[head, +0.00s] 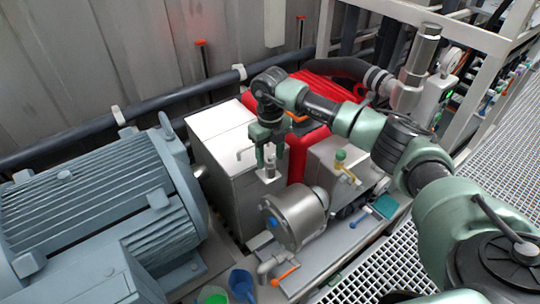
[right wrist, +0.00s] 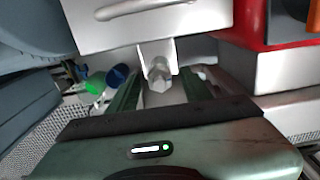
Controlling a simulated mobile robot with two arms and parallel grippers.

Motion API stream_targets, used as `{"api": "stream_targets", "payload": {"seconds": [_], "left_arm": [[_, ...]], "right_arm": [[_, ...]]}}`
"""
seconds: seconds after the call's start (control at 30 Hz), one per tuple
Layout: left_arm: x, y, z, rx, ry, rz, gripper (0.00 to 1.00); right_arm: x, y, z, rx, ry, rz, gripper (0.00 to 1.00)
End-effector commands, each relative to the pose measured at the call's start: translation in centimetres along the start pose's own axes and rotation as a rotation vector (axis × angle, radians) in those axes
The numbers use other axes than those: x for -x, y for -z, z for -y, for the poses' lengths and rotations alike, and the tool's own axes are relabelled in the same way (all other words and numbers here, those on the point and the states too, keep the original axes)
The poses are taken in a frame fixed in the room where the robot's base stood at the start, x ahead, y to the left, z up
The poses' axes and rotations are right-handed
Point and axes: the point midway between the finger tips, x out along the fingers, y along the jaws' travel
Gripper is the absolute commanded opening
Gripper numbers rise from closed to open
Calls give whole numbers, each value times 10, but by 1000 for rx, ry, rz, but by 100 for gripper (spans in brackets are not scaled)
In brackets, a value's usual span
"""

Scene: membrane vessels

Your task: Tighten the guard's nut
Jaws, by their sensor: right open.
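The guard looks like the pale metal box (head: 222,165) in the middle of the head view; its lower edge and a bar handle show at the top of the right wrist view (right wrist: 185,30). A small bracket sticks out from it, with a grey hex nut (right wrist: 158,76) on it. My right gripper (head: 269,158) is in front of the box, over the bracket. In the right wrist view its open fingers (right wrist: 160,88) stand on either side of the nut, with gaps visible. I cannot tell whether the fingertips reach the nut's depth. My left gripper is out of view.
A big blue-grey motor (head: 100,210) fills the left. A metal cylinder housing (head: 298,215) stands just below the gripper. A red unit (head: 310,150) is behind it. Blue (head: 242,284) and green (head: 212,295) cups are at the bottom. Grating (head: 410,250) lies at the right.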

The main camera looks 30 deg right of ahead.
Motion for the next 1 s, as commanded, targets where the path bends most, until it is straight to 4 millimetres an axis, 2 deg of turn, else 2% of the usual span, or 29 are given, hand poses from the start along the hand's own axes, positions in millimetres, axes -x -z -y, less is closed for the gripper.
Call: {"api": "stream_targets", "payload": {"seconds": [0.17,0.5,0.67,1.0], "left_arm": [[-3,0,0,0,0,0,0],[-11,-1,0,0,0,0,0],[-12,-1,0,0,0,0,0],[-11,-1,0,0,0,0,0]], "right_arm": [[16,-1,0,1,1,4,49],[69,-1,0,-1,1,4,49],[78,0,0,0,0,1,49],[78,0,0,0,0,1,49]]}}
